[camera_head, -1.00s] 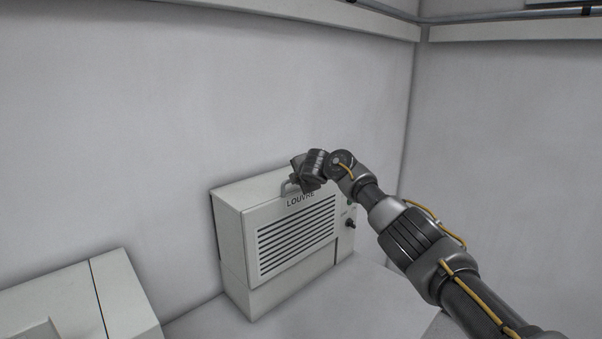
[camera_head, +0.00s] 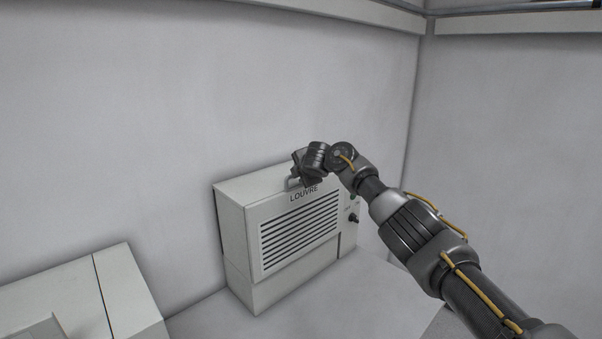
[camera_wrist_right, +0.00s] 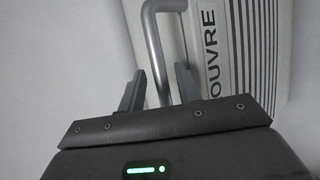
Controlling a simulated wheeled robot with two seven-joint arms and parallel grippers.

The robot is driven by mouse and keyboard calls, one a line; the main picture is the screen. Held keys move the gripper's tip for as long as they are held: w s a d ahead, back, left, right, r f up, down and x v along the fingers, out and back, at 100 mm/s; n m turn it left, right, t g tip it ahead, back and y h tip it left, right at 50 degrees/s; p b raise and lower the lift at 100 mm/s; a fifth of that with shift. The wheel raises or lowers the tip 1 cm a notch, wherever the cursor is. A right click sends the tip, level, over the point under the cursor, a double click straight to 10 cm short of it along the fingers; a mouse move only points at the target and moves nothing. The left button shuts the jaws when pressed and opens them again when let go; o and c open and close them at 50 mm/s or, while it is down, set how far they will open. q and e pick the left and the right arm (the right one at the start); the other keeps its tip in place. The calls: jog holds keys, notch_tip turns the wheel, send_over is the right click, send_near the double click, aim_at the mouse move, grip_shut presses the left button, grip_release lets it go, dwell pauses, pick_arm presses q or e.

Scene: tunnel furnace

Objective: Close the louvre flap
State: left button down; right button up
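The louvre unit is a pale grey box with a slatted front flap (camera_head: 300,236) marked LOUVRE. The flap looks nearly flush with the box; a small gap cannot be ruled out. A grey U-shaped handle (camera_head: 290,184) sits at the flap's top edge, partly hidden by my right gripper (camera_head: 302,172). In the right wrist view the gripper's fingers (camera_wrist_right: 158,88) are spread apart, with one bar of the handle (camera_wrist_right: 154,48) between them. Contact cannot be made out. My left gripper is in neither view.
A dark knob (camera_head: 353,217) is on the unit's right side, near my right arm. A pale box (camera_head: 125,290) stands at the lower left. The wall (camera_head: 130,110) rises close behind the unit. The pale surface (camera_head: 340,305) before it is clear.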

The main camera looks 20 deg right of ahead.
jog(key=shift+s+r+b, duration=0.2)
jog(key=shift+s+b, duration=0.2)
jog(key=shift+s, duration=0.1)
jog(key=b+v, duration=0.4)
jog(key=v, duration=0.5)
jog(key=shift+r, duration=0.25)
jog(key=shift+s+a, duration=0.1)
jog(key=shift+s, duration=0.05)
